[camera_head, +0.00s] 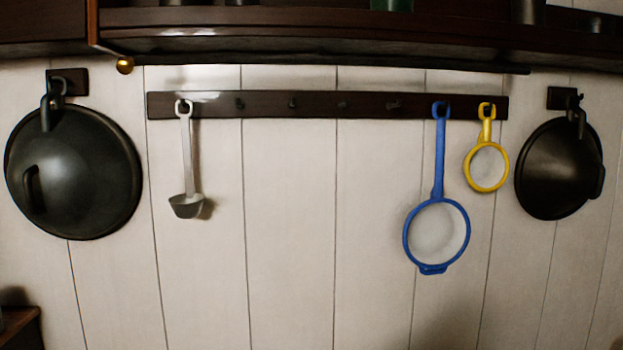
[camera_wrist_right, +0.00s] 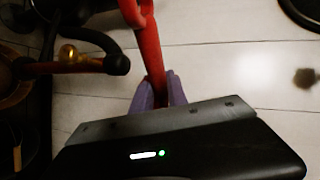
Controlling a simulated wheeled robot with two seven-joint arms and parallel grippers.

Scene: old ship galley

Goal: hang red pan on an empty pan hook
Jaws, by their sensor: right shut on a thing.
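In the right wrist view, the purple fingers of my right gripper (camera_wrist_right: 158,92) are shut on a red handle (camera_wrist_right: 150,50), which appears to be the red pan's. The handle has a loop at the top edge, and the rest of the pan is out of view. In the head view, a dark wooden rail (camera_head: 270,105) on the wall has several small empty hooks (camera_head: 342,103) between a ladle (camera_head: 186,160) and a blue-rimmed strainer (camera_head: 437,200). Neither gripper shows in the head view.
A yellow strainer (camera_head: 487,165) hangs at the rail's right end. Black round pans or lids hang on separate hooks at left (camera_head: 85,170) and right (camera_head: 555,170). A dark shelf (camera_head: 320,45) juts out above. A brass object (camera_wrist_right: 68,54) lies left of the handle.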

